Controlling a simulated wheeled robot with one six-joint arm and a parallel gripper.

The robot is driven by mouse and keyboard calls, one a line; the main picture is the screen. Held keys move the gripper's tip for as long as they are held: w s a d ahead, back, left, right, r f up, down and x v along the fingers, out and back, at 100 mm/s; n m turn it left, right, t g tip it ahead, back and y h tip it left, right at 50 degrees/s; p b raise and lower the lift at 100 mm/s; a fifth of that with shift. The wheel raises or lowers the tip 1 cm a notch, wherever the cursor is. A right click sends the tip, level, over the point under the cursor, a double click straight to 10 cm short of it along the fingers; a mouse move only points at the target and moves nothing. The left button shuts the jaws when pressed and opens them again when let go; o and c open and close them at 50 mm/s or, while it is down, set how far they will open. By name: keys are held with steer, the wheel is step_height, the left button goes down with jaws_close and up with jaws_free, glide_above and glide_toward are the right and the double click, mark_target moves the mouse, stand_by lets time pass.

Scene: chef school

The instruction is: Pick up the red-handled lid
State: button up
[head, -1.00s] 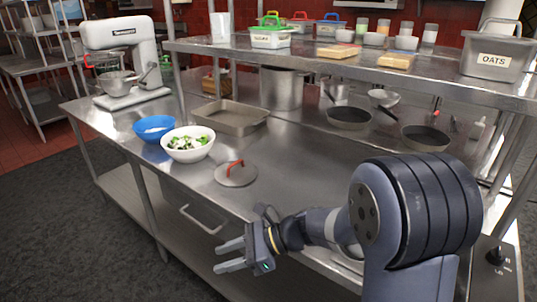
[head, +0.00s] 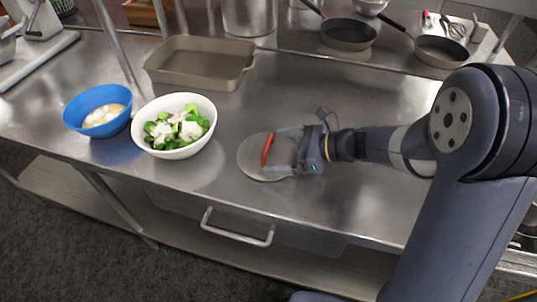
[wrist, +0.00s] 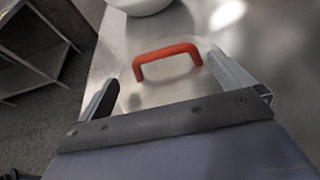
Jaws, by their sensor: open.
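The lid (head: 250,165) is a round grey metal disc with a red arched handle (head: 268,150). It lies flat on the steel counter, right of the white bowl. My gripper (head: 284,151) is open and low over the lid's right part, its fingers pointing left toward the handle. In the wrist view the red handle (wrist: 167,56) stands ahead of and between the two open fingers (wrist: 163,80). I cannot tell whether a finger touches the handle or the lid.
A white bowl of green and white pieces (head: 174,148) stands close left of the lid, beside a blue bowl (head: 80,117). A rectangular baking pan (head: 200,80) lies behind. Pans (head: 348,36) stand at the back right. The counter's front edge and a drawer handle (head: 238,233) are near.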

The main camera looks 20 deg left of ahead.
mark_target(262, 147)
steer(key=shift+w+a, duration=0.15)
steer(key=shift+w, duration=0.1)
steer(key=shift+r+p+x, duration=0.2)
steer(key=shift+x, duration=1.1)
steer(key=shift+r+p+x, duration=0.2)
steer(key=shift+r+x, duration=0.05)
steer(key=shift+x, duration=1.05)
steer(key=shift+a, duration=0.1)
steer(key=c, duration=1)
